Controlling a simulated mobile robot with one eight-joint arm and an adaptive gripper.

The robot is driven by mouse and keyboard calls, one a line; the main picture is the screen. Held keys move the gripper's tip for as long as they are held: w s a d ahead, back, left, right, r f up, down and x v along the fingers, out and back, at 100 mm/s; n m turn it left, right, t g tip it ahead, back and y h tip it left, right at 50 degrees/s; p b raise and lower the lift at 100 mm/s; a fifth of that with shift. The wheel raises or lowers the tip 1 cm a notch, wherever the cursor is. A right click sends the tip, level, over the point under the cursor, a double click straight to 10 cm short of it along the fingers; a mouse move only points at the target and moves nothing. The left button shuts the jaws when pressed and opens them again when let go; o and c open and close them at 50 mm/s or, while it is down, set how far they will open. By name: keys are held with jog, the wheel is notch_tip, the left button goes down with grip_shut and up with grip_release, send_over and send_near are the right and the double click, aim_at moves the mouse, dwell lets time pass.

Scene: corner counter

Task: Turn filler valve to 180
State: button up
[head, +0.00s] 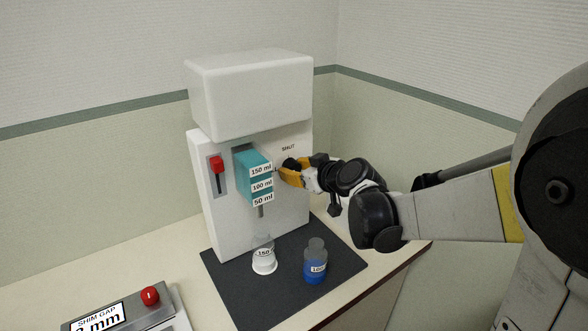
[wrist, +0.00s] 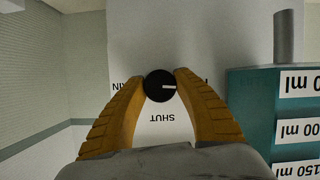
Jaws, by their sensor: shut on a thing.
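The white filler machine (head: 225,100) stands on the counter, with a "SHUT" label on its front. My gripper (head: 286,171) reaches the knob from the right. In the wrist view its orange fingers (wrist: 160,88) are shut on the knob, one on each side. "SHUT" shows below the knob there; the labels left and right of it are partly hidden by the fingers.
The teal block (head: 252,172) has 150, 100 and 50 ml labels. A red lever (head: 216,164) is left of it. A white-bottomed beaker (head: 264,262) and a blue bottle (head: 315,268) stand on the dark mat (head: 240,300). A shim gap box (head: 130,312) with a red button is front left.

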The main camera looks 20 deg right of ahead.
jog(key=m+y, duration=0.2)
jog(key=m, duration=0.1)
jog(key=shift+d+g, duration=0.1)
jog(key=shift+g, duration=0.2)
jog(key=m+y+b, duration=0.2)
jog(key=m, duration=0.2)
jog(key=shift+f+y, duration=0.15)
jog(key=shift+y, duration=0.25)
jog(key=m+y+b, duration=0.2)
jog(key=m, duration=0.2)
jog(key=shift+m, duration=0.3)
jog(key=m+t+y+b, duration=0.1)
jog(key=m+t+b, duration=0.1)
jog(key=m, duration=0.2)
jog(key=shift+m+b, duration=0.3)
jog(key=o, duration=1.2)
